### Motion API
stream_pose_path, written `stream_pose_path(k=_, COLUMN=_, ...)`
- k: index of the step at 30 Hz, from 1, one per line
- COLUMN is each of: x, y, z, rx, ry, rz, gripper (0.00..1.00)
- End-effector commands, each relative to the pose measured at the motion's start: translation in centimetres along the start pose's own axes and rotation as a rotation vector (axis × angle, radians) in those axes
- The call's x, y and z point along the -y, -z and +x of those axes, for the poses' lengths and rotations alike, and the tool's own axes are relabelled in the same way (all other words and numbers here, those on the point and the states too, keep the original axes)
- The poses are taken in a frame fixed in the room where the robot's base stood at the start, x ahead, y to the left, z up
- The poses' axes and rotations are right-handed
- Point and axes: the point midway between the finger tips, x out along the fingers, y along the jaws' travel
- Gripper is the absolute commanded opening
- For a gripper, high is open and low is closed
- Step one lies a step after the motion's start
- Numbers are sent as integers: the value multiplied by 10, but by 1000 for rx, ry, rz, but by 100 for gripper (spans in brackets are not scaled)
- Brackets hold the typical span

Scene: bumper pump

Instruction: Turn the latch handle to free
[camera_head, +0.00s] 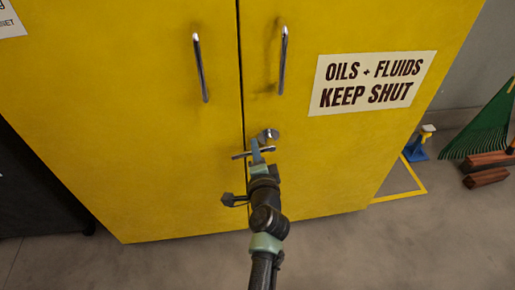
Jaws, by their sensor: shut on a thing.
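The latch handle (240,155) is a small metal bar on the front of a yellow two-door cabinet (160,150), close to the seam between the doors. It lies roughly level, tilted slightly. A round metal piece (268,135) sits just above it on the right door. My gripper (257,153) reaches up from below and is shut on the latch handle. The gripper and wrist hide part of the handle and the lower part of the seam. Both doors look closed.
Two upright metal pulls, left (201,68) and right (283,60), stand out from the doors above. A sign (372,82) is on the right door. A blue object (416,150), a green rake (487,125) and reddish blocks (485,172) lie at right. Floor before the cabinet is clear.

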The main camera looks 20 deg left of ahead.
Motion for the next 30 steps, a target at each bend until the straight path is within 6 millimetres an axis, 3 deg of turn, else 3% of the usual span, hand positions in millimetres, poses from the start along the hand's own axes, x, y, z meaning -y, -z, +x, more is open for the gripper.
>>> stream_pose_path(k=12, x=7, y=0, z=-2, rx=39, ry=-3, rz=186, gripper=0)
stream_pose_path(k=29, x=8, y=1, z=-2, rx=44, ry=-1, rz=215, gripper=0)
stream_pose_path(k=30, x=8, y=1, z=-2, rx=43, ry=-1, rz=215, gripper=26)
